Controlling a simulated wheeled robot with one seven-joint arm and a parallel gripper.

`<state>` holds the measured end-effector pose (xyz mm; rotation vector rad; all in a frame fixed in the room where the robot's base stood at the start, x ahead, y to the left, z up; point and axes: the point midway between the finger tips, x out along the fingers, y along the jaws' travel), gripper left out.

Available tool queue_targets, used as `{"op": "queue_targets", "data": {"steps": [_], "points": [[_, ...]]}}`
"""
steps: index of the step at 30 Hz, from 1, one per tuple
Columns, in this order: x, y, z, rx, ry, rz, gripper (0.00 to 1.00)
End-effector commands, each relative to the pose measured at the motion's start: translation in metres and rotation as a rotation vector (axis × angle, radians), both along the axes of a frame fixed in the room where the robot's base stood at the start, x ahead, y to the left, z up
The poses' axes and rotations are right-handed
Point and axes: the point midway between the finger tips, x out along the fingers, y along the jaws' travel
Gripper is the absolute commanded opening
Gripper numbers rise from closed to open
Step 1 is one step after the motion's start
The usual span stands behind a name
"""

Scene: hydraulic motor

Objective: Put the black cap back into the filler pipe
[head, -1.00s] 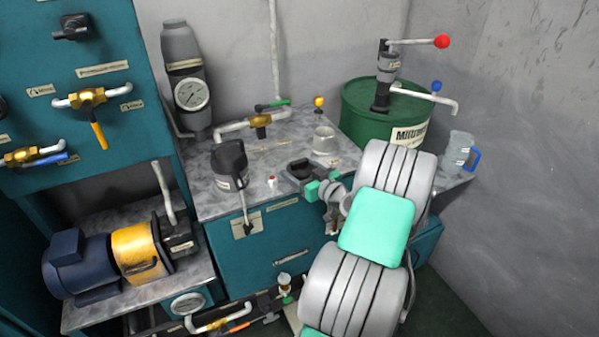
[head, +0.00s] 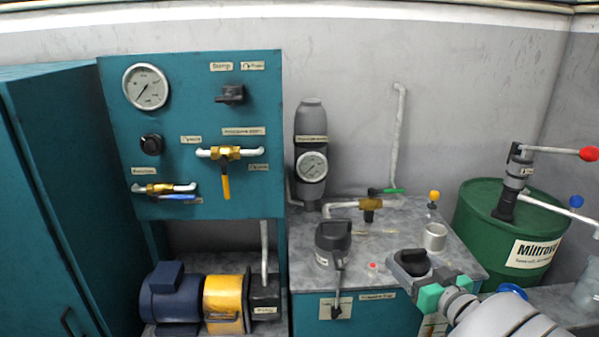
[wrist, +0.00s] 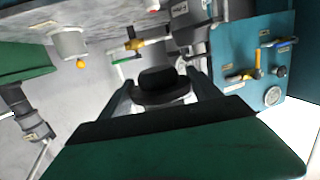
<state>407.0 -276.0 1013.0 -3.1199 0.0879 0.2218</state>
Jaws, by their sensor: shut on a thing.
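My gripper (head: 412,265) is shut on the black cap (head: 413,261), at the lower right of the head view in front of the counter's right part. In the wrist view the cap (wrist: 159,82) sits between the two grey fingers, its dark rounded top showing and a paler rim below it. A grey pipe (head: 397,135) with a bent top rises against the wall behind the counter. I cannot tell for sure which pipe is the filler pipe, and no opening shows clearly.
A brass valve (head: 370,207) and gauge cylinder (head: 311,160) are behind. A green barrel (head: 490,230) with a pump stands right; a teal panel (head: 205,130) left.

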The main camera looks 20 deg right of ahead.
Motion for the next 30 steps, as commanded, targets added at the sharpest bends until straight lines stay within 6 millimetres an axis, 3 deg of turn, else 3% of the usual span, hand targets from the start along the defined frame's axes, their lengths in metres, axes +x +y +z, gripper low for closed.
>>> {"op": "queue_targets", "data": {"steps": [5, 9, 12, 16, 21, 30], "points": [[0.059, 0.068, -0.003, 0.018, -0.01, 0.109, 0.3], [0.097, 0.141, -0.012, 0.022, -0.007, 0.201, 0.3], [0.114, 0.196, -0.02, 0.017, -0.002, 0.265, 0.3], [0.121, 0.249, -0.029, 0.002, 0.004, 0.326, 0.3], [0.122, 0.276, -0.034, -0.009, 0.005, 0.357, 0.3], [0.122, 0.276, -0.035, -0.01, 0.006, 0.357, 0.3]]}}
